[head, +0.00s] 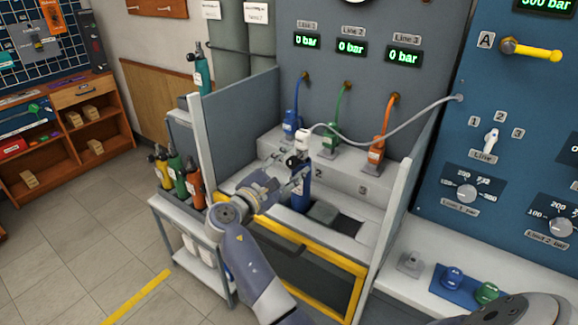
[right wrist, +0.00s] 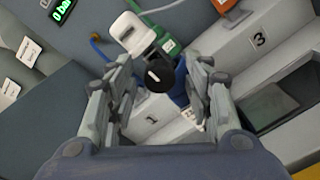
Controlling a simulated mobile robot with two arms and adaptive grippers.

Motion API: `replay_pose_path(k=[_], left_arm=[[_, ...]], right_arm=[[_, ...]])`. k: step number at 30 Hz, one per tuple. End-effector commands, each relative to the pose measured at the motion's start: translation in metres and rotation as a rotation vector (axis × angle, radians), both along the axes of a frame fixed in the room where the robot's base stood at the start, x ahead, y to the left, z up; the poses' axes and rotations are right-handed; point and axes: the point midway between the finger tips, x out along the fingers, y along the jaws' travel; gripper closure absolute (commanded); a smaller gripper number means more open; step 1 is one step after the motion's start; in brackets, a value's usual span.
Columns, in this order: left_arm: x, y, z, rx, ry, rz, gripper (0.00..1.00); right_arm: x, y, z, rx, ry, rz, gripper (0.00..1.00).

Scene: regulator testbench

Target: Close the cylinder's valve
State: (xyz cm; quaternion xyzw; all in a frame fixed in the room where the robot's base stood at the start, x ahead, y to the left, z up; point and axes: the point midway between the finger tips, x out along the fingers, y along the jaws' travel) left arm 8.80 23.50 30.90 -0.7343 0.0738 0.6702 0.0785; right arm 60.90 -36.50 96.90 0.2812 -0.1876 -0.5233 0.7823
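The blue cylinder (head: 300,196) stands upright in the bench bay, with a white regulator (head: 302,137) at its top. Its black round valve knob (right wrist: 160,77) faces my right wrist camera, with the white regulator (right wrist: 126,28) beyond it. The cylinder's blue body (right wrist: 181,78) is partly hidden behind the knob and fingers. My right gripper (head: 286,170) is at the cylinder's top. In the right wrist view the gripper (right wrist: 161,92) is open, its fingers on either side of the knob with gaps showing. My left gripper is not in view.
Blue (head: 290,124), green (head: 329,142) and orange (head: 376,152) connectors stand on the step behind. A grey hose (head: 400,126) runs from the regulator to the right panel. Side walls (head: 240,120) and a yellow-framed front (head: 310,256) bound the bay. Spare cylinders (head: 177,172) stand at left.

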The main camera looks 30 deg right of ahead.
Motion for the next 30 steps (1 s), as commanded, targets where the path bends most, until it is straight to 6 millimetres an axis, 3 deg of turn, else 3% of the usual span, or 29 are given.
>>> replay_pose_path(k=[8, 21, 30], left_arm=[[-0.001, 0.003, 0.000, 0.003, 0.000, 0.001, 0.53], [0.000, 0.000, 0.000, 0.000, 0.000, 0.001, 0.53], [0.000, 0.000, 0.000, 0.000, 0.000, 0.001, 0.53]], right_arm=[[0.000, 0.000, 0.006, -0.001, -0.002, 0.000, 0.53], [0.000, 0.000, 0.083, 0.002, -0.005, 0.000, 0.53], [0.000, 0.000, 0.100, 0.001, 0.000, -0.001, 0.53]])
